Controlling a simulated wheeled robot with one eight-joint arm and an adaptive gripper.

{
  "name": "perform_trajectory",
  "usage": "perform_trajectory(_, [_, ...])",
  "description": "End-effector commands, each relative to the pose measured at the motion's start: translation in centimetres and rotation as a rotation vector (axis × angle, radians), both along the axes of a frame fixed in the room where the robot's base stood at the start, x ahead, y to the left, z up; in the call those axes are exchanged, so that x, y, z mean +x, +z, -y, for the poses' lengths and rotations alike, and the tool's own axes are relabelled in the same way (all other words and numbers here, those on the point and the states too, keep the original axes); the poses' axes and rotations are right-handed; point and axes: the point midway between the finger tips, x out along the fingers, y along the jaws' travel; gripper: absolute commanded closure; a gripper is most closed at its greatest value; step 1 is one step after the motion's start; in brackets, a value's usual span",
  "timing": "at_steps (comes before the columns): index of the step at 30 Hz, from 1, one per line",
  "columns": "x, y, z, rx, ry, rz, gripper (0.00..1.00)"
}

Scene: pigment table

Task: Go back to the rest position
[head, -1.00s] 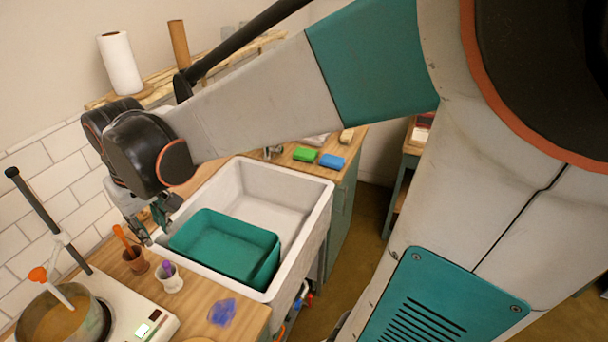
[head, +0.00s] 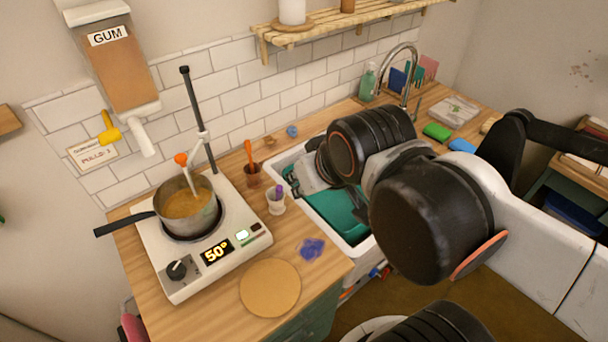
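My gripper (head: 300,188) shows only in part in the head view, low over the left side of the white sink (head: 284,161). My own black and grey arm joints hide much of it. Its small fingers are too small and too dark to tell open from shut, and I see nothing clearly held. A teal basin (head: 336,210) sits in the sink, just right of and below the gripper, partly covered by my arm.
Left of the sink stand a brown cup (head: 253,179) with an orange-handled tool and a white cup (head: 276,205) with a purple-tipped one. A hot plate (head: 180,275) reading 50° bears a pot (head: 196,220). A faucet (head: 411,65) rises behind the sink. A round board (head: 270,288) lies in front.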

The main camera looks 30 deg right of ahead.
Motion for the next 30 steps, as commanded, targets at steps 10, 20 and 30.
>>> perform_trajectory(10, [0.0, -0.6, 0.0, 0.000, 0.000, 0.000, 0.75])
perform_trajectory(20, [0.0, -6.7, 0.0, 0.000, 0.000, -0.001, 0.75])
perform_trajectory(30, [0.0, -8.2, 0.0, 0.000, 0.000, -0.001, 0.75])
